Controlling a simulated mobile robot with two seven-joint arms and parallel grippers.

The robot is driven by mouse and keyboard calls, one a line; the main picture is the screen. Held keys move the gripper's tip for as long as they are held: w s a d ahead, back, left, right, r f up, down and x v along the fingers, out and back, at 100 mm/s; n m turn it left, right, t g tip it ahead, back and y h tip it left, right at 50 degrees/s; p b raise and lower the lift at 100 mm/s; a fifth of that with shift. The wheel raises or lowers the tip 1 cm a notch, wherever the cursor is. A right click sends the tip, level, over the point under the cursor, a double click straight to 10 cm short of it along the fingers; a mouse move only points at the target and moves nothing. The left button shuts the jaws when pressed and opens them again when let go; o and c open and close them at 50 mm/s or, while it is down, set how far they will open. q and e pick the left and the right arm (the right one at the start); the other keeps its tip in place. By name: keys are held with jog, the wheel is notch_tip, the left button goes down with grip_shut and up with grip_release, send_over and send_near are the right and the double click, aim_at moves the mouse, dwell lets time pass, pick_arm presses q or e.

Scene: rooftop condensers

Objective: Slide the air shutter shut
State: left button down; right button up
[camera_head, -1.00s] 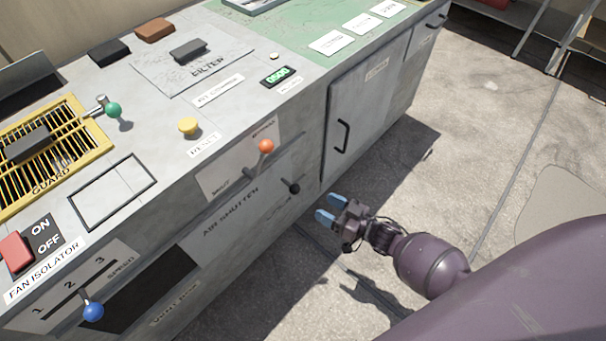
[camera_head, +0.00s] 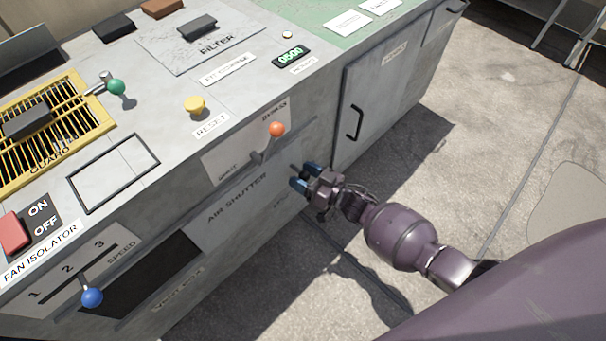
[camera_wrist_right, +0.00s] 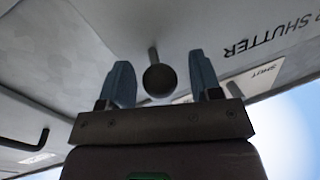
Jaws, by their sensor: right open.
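The air shutter (camera_head: 228,212) is a grey sliding panel on the cabinet front, with its lettering also in the right wrist view (camera_wrist_right: 240,62). A dark opening (camera_head: 150,272) shows to its left. The shutter's round black knob (camera_wrist_right: 159,80) stands out on a short stem in the right wrist view; in the head view my gripper hides it. My right gripper (camera_head: 303,177) is at the shutter's right end, its blue fingers open, one on either side of the knob with gaps showing. My left gripper is out of view.
An orange-knobbed lever (camera_head: 276,130) sits just above the shutter. A blue-knobbed speed lever (camera_head: 92,297) is at lower left. A cabinet door with a black handle (camera_head: 354,123) is to the right of my gripper. The floor (camera_head: 480,150) in front is clear.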

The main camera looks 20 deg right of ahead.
jog(key=shift+w, duration=0.1)
grip_shut()
jog(key=shift+a, duration=0.1)
dwell(0.3)
